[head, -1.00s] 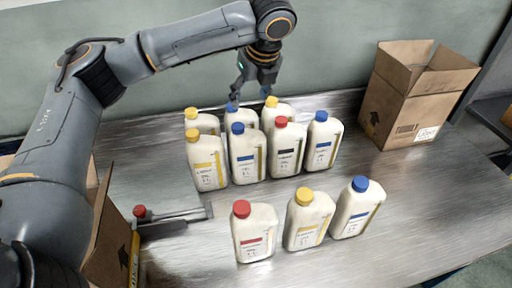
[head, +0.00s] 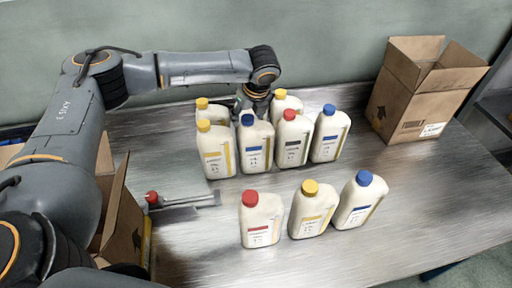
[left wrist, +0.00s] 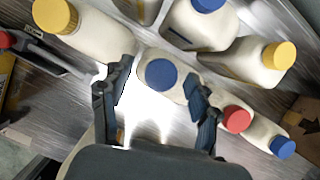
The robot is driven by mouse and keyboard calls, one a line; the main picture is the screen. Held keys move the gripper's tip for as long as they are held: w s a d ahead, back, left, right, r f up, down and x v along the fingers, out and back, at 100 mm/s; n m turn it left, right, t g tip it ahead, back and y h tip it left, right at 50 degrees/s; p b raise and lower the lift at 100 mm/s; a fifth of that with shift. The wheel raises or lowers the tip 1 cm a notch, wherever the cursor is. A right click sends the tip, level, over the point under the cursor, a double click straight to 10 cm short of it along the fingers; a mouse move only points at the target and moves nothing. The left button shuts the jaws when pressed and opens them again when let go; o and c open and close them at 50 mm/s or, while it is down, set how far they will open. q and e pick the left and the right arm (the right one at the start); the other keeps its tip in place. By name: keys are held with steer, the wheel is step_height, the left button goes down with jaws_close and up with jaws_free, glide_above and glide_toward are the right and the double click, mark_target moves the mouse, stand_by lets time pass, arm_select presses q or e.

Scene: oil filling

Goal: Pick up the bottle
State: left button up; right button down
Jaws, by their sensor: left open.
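Several white bottles with coloured caps stand on a metal table. A blue-capped bottle (head: 251,148) stands in the front row of the back group, between a yellow-capped bottle (head: 215,152) and a red-capped bottle (head: 291,143). My left gripper (head: 256,100) is low among these bottles, its fingertips mostly hidden in the head view. In the left wrist view my left gripper (left wrist: 158,82) is open, with a blue-capped bottle (left wrist: 160,75) showing between its fingers. I cannot tell whether the fingers touch it. My right gripper is not in view.
Red-capped (head: 261,220), yellow-capped (head: 311,212) and blue-capped (head: 359,203) bottles stand nearer the front. An open cardboard box (head: 408,100) stands at back right, another box (head: 122,225) at left. A red-ended metal tool (head: 185,203) lies at left. Table is clear at right.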

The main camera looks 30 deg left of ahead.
arm_select(q)
steer(key=shift+w+f, duration=0.1)
jaws_close()
stand_by(0.3)
steer(key=shift+r, duration=0.25)
